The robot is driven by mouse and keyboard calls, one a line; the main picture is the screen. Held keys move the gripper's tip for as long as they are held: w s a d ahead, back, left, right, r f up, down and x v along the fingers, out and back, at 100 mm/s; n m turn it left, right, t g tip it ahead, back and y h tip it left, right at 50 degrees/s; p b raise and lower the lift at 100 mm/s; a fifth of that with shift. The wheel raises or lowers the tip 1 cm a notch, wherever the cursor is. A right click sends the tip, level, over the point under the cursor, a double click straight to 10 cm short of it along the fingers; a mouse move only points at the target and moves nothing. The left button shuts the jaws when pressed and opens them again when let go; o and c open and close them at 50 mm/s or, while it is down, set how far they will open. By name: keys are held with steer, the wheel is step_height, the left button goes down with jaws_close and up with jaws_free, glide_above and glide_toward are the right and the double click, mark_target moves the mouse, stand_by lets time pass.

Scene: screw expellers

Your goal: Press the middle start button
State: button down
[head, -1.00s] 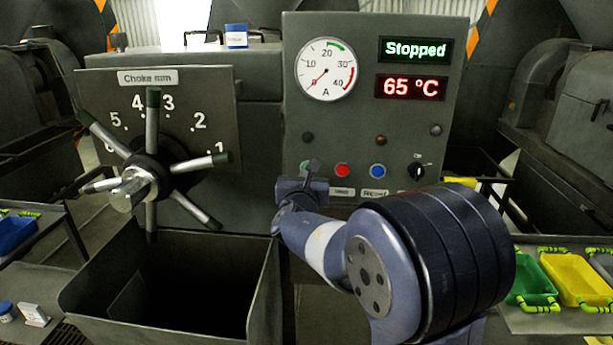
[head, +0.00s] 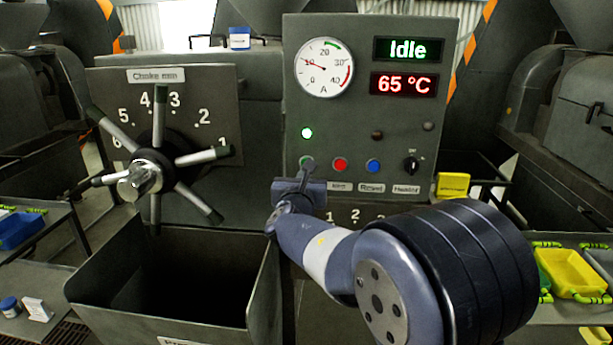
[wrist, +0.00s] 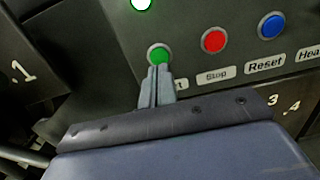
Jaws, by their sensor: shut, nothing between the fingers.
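The control panel (head: 440,110) stands ahead and its upper display (head: 407,50) reads "Idle". A green lamp (head: 306,133) is lit on it. The green start button (wrist: 158,54) sits below that lamp, with its label partly covered by my fingers; in the head view it is mostly hidden behind my gripper. My gripper (wrist: 156,74) is shut and empty. Its fingertips are at the lower edge of the green button; I cannot tell whether they touch it. In the head view my gripper (head: 305,170) is in front of the panel's lower left.
The red stop button (wrist: 213,40) and blue reset button (wrist: 271,26) are close to the right of the green one. A choke handwheel (head: 150,170) with long spokes sticks out at left. An open bin (head: 100,300) is below it.

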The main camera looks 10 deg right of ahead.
steer(key=b+v, duration=0.1)
steer(key=v, duration=0.7)
steer(key=shift+a+f+b, duration=0.15)
steer(key=shift+f+b, duration=0.05)
steer(key=shift+b, duration=0.1)
